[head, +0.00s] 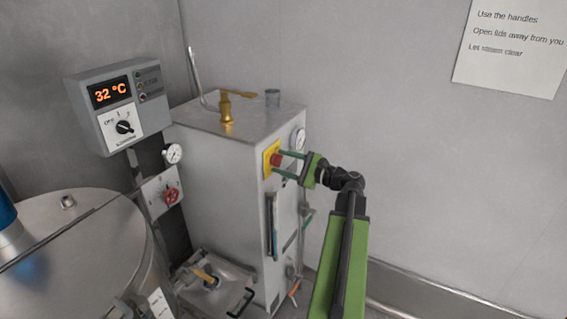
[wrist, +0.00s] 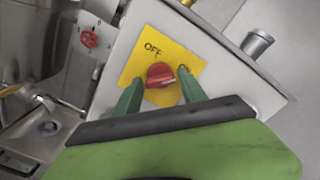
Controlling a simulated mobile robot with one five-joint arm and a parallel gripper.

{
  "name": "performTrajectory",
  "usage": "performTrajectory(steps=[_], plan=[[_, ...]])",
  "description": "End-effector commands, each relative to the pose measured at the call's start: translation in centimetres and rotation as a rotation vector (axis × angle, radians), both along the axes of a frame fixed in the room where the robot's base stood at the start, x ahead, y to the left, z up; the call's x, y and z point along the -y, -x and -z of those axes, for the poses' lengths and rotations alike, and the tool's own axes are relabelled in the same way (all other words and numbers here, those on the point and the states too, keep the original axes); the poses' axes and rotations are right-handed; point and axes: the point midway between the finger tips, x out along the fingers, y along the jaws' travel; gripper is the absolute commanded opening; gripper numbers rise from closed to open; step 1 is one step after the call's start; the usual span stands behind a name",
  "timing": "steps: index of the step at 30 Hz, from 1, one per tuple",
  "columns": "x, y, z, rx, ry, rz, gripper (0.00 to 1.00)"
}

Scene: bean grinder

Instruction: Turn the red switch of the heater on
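The heater (head: 215,180) is a tall grey metal cabinet in the middle of the head view. Its red switch (wrist: 160,76) sits on a yellow plate (wrist: 134,70) marked OFF. The switch also shows in the head view (head: 276,160). My gripper (head: 279,162) reaches the plate from the right, its two green fingers apart. In the wrist view the fingers (wrist: 160,90) stand on either side of the red switch, with a gap visible on the right. Whether the left finger touches the switch I cannot tell.
A control box (head: 118,103) reading 32 °C hangs at the left, above a red valve knob (head: 171,197) and a round metal vessel (head: 90,250). A brass valve (head: 227,108) and a pipe stand on the heater's top.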

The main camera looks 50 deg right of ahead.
Motion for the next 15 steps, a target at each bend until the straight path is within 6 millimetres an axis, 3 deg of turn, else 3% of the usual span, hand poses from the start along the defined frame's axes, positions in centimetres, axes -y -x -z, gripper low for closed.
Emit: performTrajectory(steps=[3, 11, 15], plan=[[0.0, 0.0, 0.0, 0.0, 0.001, 0.0, 0.62], [0.0, 0.0, 0.0, 0.002, 0.001, 0.0, 0.62], [0.4, 1.4, 0.0, 0.001, 0.001, 0.002, 0.62]])
